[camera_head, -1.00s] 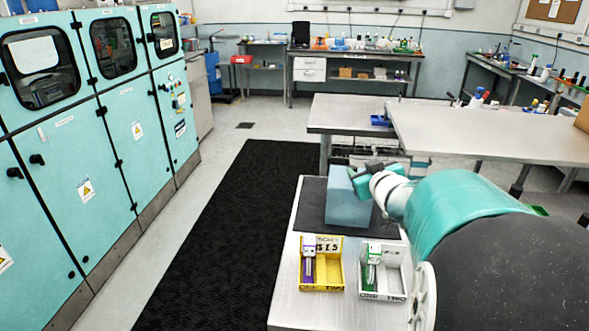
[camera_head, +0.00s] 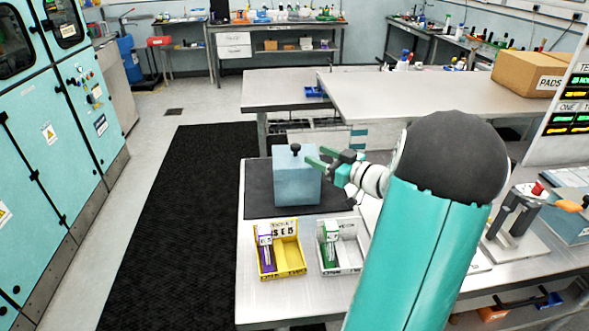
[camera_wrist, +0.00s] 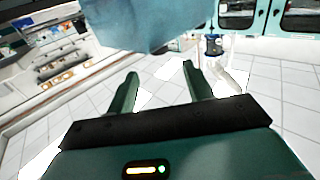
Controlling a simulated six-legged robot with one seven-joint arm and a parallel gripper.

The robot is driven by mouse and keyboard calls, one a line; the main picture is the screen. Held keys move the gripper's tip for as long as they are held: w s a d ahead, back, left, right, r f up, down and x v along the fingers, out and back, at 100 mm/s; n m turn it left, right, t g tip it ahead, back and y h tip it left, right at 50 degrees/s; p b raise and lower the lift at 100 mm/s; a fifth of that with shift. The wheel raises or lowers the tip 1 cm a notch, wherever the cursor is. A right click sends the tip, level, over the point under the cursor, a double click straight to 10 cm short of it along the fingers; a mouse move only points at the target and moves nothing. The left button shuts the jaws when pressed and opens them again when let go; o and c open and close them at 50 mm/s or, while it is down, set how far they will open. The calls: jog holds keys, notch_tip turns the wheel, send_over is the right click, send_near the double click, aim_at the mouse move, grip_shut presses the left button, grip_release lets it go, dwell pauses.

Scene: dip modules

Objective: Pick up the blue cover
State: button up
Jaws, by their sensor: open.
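The blue cover (camera_head: 296,177) is a light blue box with a small black knob (camera_head: 295,149) on top. It stands upright on the dark mat (camera_head: 262,204) at the back of the metal table. My gripper (camera_head: 318,158) is open, with green fingers beside the right of the cover's top, near the knob. Nothing shows between the fingers. In the wrist view, the cover (camera_wrist: 150,22) fills the top middle, beyond the open fingers (camera_wrist: 160,85). The knob is not visible there.
A yellow bin (camera_head: 290,258) and a white bin (camera_head: 350,256), each with a small module, sit in front of the mat. A clamp fixture (camera_head: 515,215) with a red knob stands at right. A cardboard box (camera_head: 535,77) sits on the bench behind.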

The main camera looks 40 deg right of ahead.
aim_at(300, 148)
jog(key=w, duration=0.2)
jog(key=w+a, duration=0.1)
jog(key=w, duration=0.6)
jog(key=shift+a+f, duration=0.15)
jog(key=shift+f, duration=0.1)
grip_shut()
jog(key=shift+r, duration=0.1)
